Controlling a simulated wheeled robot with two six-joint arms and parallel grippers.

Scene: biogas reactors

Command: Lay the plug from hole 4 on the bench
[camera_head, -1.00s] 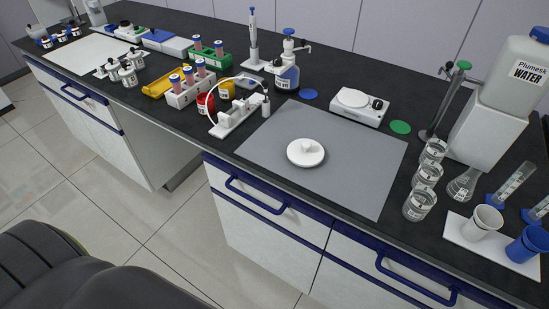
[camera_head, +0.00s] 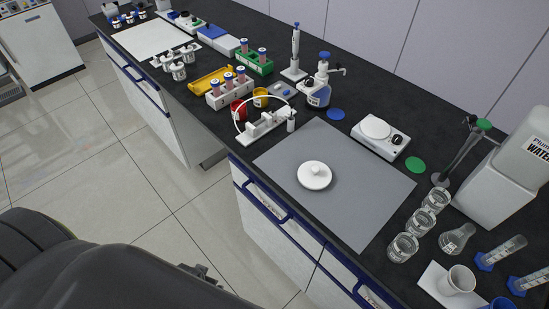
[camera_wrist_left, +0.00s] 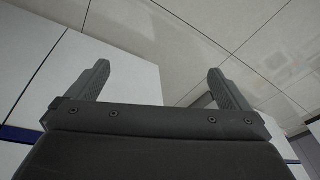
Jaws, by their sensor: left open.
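The black bench (camera_head: 345,85) runs diagonally through the head view. A white block (camera_head: 265,128) near its front edge has several small upright parts on top, a thin white tube arching over it and a small white vial at its right end. The holes and their numbers are too small to read, so I cannot tell which part is the plug of hole 4. My left gripper (camera_wrist_left: 158,78) is open and empty in the left wrist view, beside pale cabinet fronts and above the floor. In the head view my left arm is low, in front of the bench. My right gripper is not in view.
A grey mat (camera_head: 350,205) bears a white lidded dish (camera_head: 314,175), with free room around it. Red (camera_head: 239,110) and yellow (camera_head: 260,97) pots and a tube rack (camera_head: 229,95) crowd the block's back left. Beakers (camera_head: 403,247) stand at the right.

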